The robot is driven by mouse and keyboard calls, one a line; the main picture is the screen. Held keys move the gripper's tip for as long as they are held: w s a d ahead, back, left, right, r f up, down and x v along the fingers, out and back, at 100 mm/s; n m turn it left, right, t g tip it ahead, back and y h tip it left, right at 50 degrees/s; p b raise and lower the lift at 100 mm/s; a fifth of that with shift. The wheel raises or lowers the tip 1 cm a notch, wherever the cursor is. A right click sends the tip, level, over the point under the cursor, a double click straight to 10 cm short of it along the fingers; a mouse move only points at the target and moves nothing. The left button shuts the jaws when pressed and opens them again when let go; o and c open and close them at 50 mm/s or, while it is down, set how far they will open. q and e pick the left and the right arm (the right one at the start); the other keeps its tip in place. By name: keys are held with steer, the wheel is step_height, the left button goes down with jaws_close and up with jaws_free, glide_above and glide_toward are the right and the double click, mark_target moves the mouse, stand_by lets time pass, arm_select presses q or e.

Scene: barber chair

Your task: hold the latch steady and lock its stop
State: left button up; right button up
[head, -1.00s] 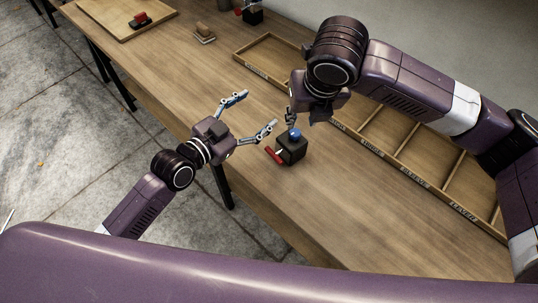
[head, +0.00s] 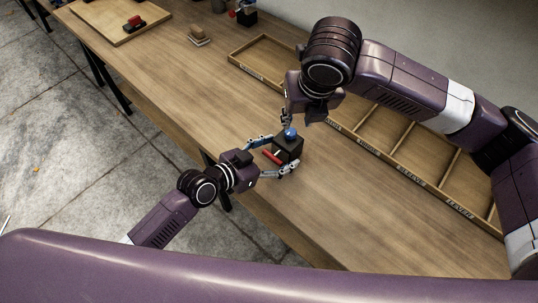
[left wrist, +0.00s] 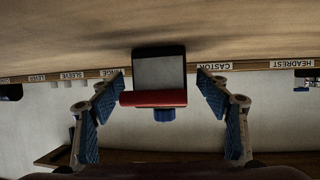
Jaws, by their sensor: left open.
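The latch is a dark block (head: 288,150) on the table, with a blue knob (head: 290,133) on top and a red bar (head: 272,157) on its near-left side. My left gripper (head: 276,155) is open, with one finger on each side of the block's near end. In the left wrist view the block (left wrist: 160,70) appears upside down between the spread fingers, with the red bar (left wrist: 153,98) across it and the blue knob (left wrist: 164,115) below. Gaps show on both sides. My right gripper (head: 287,118) points down just above the blue knob; whether it touches is unclear.
A wooden tray (head: 432,184) with labelled compartments runs along the back of the table. The table (head: 330,220) front right is clear.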

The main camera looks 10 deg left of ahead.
arm_select(q)
steer(key=shift+x, duration=1.4)
steer(key=shift+c, duration=0.6)
steer(key=c, duration=1.5)
steer(key=o, duration=1.6)
steer(key=v, duration=1)
steer(key=shift+s+a, duration=0.3)
steer(key=shift+s, duration=0.05)
steer(key=shift+s+a+r, duration=0.35)
steer(key=shift+s+r, duration=0.05)
